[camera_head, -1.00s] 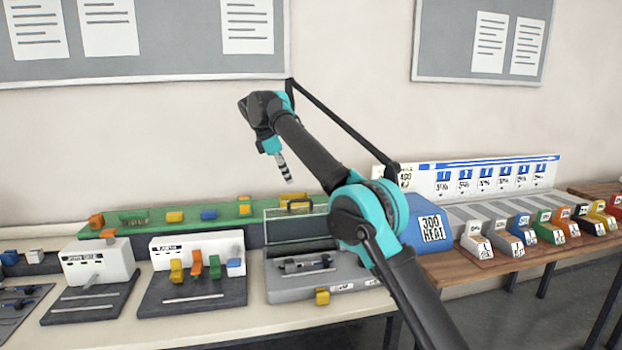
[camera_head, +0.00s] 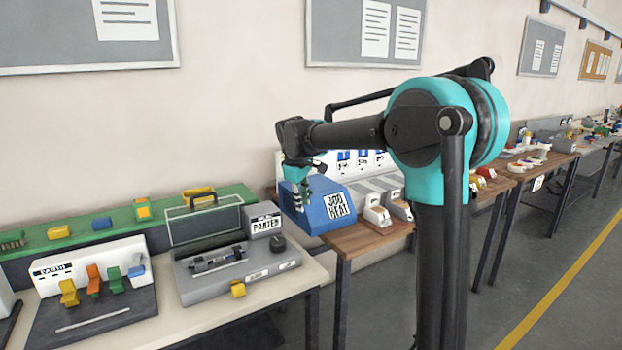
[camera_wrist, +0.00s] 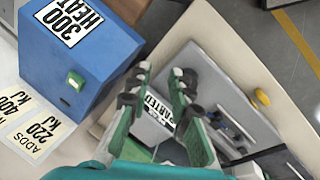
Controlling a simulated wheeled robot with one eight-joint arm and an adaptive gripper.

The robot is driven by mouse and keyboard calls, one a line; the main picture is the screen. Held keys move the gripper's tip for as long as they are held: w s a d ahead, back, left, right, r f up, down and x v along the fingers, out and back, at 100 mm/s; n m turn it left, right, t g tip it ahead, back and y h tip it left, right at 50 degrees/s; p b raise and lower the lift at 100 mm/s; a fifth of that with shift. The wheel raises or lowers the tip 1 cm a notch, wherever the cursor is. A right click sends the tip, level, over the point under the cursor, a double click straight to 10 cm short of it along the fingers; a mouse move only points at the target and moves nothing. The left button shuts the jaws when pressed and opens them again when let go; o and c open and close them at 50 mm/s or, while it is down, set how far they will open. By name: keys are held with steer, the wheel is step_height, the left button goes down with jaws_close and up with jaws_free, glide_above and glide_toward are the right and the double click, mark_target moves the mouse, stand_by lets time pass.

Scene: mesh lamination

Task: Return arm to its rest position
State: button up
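My arm's gripper (camera_head: 299,197) shows in the head view, hanging downward in front of the blue box marked 300 HEAT (camera_head: 326,208). In the wrist view my gripper (camera_wrist: 162,82) has its two teal and black fingers spread apart, with nothing between them. Behind the fingers lies a small box with a PARTED label (camera_wrist: 157,108), out of contact as far as I can see. The upper arm stands upright at right of centre, and the forearm reaches left, roughly level.
A grey machine with a clear-framed cover (camera_head: 235,278) stands on the pale table at left. A station with coloured levers (camera_head: 97,290) is farther left. A wooden table (camera_head: 365,240) stands behind my arm. Open floor with a yellow line (camera_head: 560,288) lies at right.

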steer(key=s+d+f+m, duration=0.4)
steer(key=s+d+f, duration=0.3)
steer(key=s, duration=0.3)
steer(key=s+d+f+m, duration=0.3)
steer(key=s+d+f, duration=0.4)
steer(key=s, duration=0.3)
steer(key=s+d+f+m+t+y, duration=0.1)
steer(key=s+d+f+m, duration=0.3)
steer(key=s+d+f, duration=0.3)
steer(key=s+d, duration=0.1)
steer(key=s, duration=0.3)
steer(key=shift+f+m, duration=0.3)
steer(key=shift+f, duration=0.05)
steer(key=shift+w, duration=0.1)
stand_by(0.4)
